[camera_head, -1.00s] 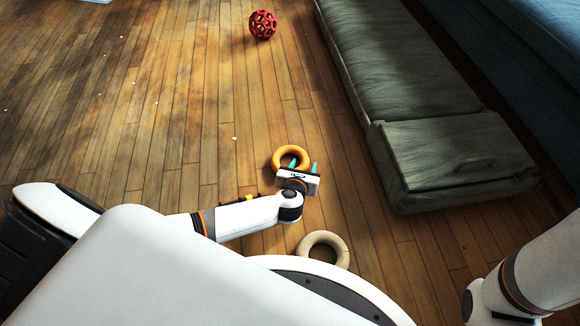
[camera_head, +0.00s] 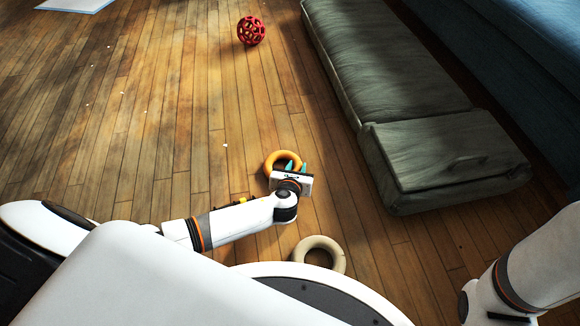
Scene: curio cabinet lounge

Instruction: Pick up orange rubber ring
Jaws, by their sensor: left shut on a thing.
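The orange rubber ring (camera_head: 271,160) is in the head view, just beyond the end of my left arm. My left gripper (camera_head: 296,166) has its teal fingertips at the ring's right side and is shut on it. The gripper body hides the near right part of the ring. I cannot tell whether the ring is clear of the floor. My right arm shows at the lower right, but its gripper is out of view.
A beige ring (camera_head: 336,256) lies on the wood floor close to my base. A grey-green cushion (camera_head: 440,150) lies to the right, before a blue sofa (camera_head: 535,60). A red lattice ball (camera_head: 251,30) lies far ahead. Small white bits dot the open floor at left.

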